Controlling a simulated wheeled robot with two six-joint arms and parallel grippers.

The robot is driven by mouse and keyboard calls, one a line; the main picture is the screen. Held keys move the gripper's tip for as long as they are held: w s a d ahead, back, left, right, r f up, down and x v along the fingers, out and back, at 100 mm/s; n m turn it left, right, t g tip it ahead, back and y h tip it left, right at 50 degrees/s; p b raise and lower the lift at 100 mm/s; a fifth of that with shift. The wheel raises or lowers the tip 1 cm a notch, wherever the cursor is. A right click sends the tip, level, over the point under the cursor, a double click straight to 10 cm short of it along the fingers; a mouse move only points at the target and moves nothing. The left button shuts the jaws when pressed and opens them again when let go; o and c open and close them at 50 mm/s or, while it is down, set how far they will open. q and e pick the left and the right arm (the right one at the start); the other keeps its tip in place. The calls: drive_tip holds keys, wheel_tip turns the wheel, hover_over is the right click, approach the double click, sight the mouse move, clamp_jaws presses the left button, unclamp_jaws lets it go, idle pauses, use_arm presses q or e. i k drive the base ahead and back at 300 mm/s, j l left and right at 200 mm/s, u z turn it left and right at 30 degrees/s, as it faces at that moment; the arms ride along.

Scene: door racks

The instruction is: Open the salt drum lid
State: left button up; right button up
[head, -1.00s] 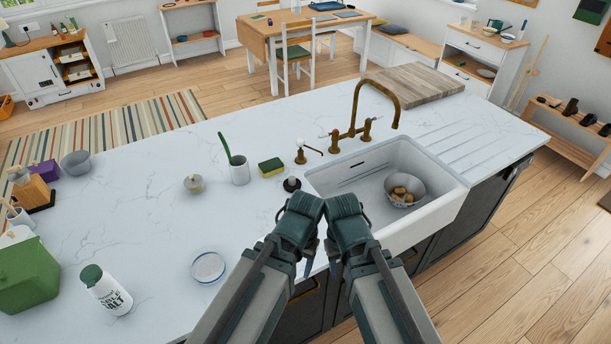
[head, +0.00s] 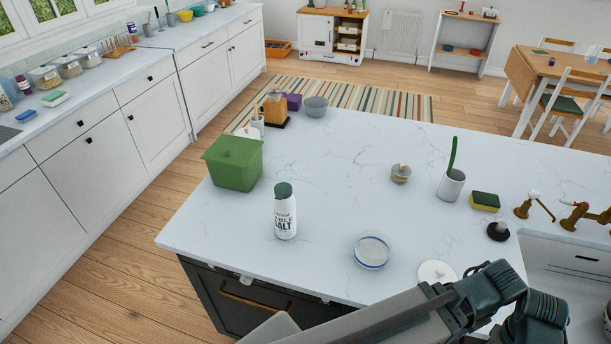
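The salt drum (head: 285,215) is a white cylinder with "SALT" lettering. It stands upright on the white marble-look counter (head: 330,160), near its front edge. Its dark green lid (head: 284,190) sits on top and looks closed. My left gripper (head: 497,286) is at the lower right, well to the right of the drum and not touching it. My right gripper (head: 540,322) is beside it, at the bottom edge. The fingertips of both are not clearly visible, so I cannot tell whether they are open or shut.
A green box (head: 233,165) stands left of the drum. A white-and-blue dish (head: 372,252) lies to its right, and a white disc (head: 437,272) lies by my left arm. A cup (head: 452,187) and sponge (head: 485,202) are farther right.

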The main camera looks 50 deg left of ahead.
sight(281, 189)
drive_tip(key=u, duration=1.95)
